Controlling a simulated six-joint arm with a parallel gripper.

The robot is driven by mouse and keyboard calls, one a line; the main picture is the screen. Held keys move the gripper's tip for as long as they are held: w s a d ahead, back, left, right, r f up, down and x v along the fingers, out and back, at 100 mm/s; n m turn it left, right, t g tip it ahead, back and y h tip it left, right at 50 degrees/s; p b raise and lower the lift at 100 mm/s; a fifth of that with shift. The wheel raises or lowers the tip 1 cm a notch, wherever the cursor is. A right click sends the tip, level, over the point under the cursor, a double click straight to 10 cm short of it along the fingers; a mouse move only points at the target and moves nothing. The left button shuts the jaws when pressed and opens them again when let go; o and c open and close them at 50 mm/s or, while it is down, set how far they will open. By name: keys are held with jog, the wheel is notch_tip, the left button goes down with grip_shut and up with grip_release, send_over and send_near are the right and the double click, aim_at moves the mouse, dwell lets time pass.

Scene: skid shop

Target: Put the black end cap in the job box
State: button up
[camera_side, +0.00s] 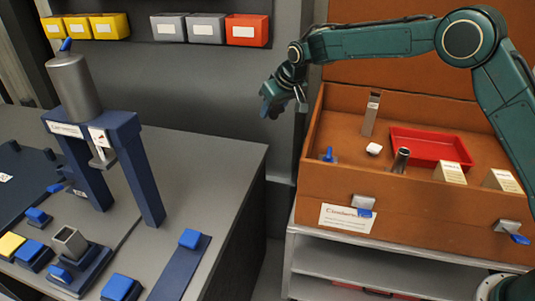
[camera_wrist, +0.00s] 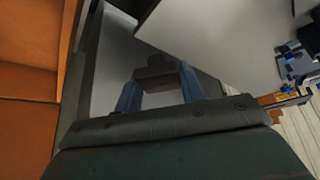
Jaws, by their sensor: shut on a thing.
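My gripper (camera_side: 272,104) hangs in the air left of the job box, over the gap beside the grey bench. In the wrist view its two blue fingers (camera_wrist: 158,85) are shut on a small dark block-like piece (camera_wrist: 156,72), which appears to be the black end cap. The fingers hide its sides, and it is hard to make out in the side view. The job box (camera_side: 408,218) is a large orange-brown chest with its lid raised, apart from my gripper on the right. Its orange side also shows in the wrist view (camera_wrist: 28,95).
Inside the box are a red tray (camera_side: 412,154), an upright metal piece (camera_side: 371,115), a dark tube (camera_side: 400,161), a white piece (camera_side: 374,149) and pale blocks. The grey bench (camera_side: 222,160) carries a blue press (camera_side: 120,150). Bins (camera_side: 247,30) line the back wall.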

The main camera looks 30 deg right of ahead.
jog(key=w+d+m+h, duration=0.1)
jog(key=d+m+h, duration=0.15)
jog(key=d, duration=1.15)
jog(key=m, duration=0.4)
send_over(333, 152)
jog(key=shift+f+n+h, duration=0.25)
jog(key=shift+f, duration=0.1)
notch_tip(333, 152, down, 20)
jog(key=shift+r, duration=0.15)
jog(key=o, duration=0.9)
jog(key=shift+f, duration=0.2)
jog(key=shift+o, duration=0.2)
jog(key=shift+r, duration=0.15)
